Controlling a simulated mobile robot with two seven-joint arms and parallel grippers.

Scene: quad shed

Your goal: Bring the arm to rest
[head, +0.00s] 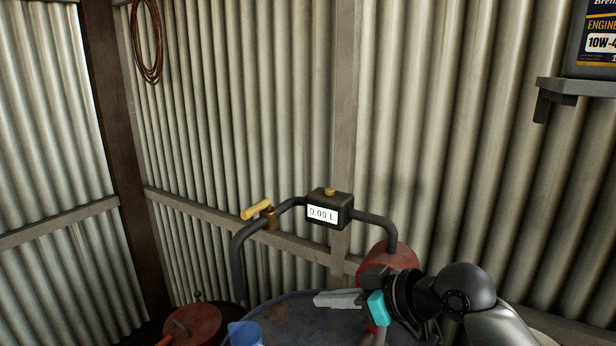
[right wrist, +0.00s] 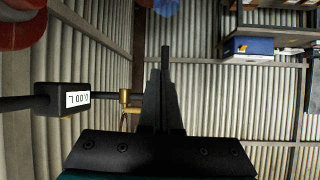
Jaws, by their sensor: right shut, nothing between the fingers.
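My right gripper (head: 322,299) is low in the head view, right of centre, pointing left above a blue drum (head: 285,312). Its fingers are closed together with nothing between them. In the right wrist view my right gripper (right wrist: 165,60) shows as one dark closed pair of fingers. My right arm comes in from the lower right. My left gripper is in neither view.
A dark pipe carries a meter (head: 329,209) reading 0.00 L and a yellow-handled valve (head: 257,210), above and behind my gripper. A red container (head: 388,262) stands behind my wrist. A blue object (head: 244,334) is at the bottom. A shelf (head: 577,87) holds an oil bottle (head: 597,42).

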